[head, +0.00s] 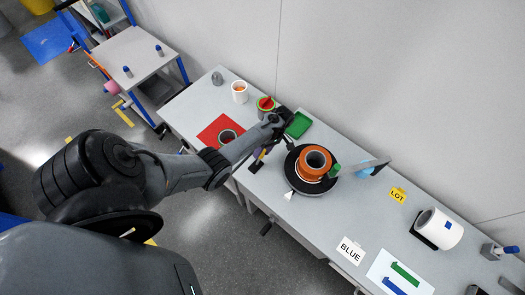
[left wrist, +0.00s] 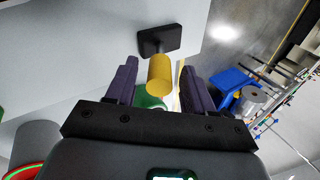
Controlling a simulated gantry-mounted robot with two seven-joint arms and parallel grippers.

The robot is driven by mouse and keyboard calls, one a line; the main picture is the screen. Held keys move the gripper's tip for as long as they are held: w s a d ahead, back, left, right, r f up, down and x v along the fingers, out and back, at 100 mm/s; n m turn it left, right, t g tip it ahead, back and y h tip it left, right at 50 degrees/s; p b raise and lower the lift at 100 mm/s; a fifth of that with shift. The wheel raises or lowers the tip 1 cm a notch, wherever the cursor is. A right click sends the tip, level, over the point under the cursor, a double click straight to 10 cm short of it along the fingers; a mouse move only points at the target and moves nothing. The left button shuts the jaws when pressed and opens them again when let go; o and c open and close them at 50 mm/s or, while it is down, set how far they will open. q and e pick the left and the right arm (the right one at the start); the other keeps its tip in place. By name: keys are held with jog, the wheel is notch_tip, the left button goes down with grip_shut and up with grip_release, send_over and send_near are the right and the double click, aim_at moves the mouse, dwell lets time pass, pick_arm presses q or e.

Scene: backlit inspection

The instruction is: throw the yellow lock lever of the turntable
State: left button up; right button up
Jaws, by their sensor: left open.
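The turntable (head: 296,184) is a black disc on the bench with an orange spool (head: 314,161) on it. The yellow lock lever (head: 263,154) stands beside it, on the left. In the left wrist view the lever (left wrist: 160,74) is a yellow cylinder on a black base plate (left wrist: 160,39). My left gripper (head: 267,147) is over the lever. In the left wrist view its two dark fingers (left wrist: 159,85) are open, one on each side of the lever, with gaps visible. The wrist hides part of the lever in the head view. My right gripper is out of view.
A red mat (head: 208,133) with a ring, a white cup (head: 239,92) and a green tray (head: 299,125) lie near my left arm. The bench's front edge is close to the lever.

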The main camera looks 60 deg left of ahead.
pick_arm(q)
jog(key=shift+s+f, duration=0.1)
jog(key=shift+f, duration=0.05)
grip_shut()
dwell(0.4)
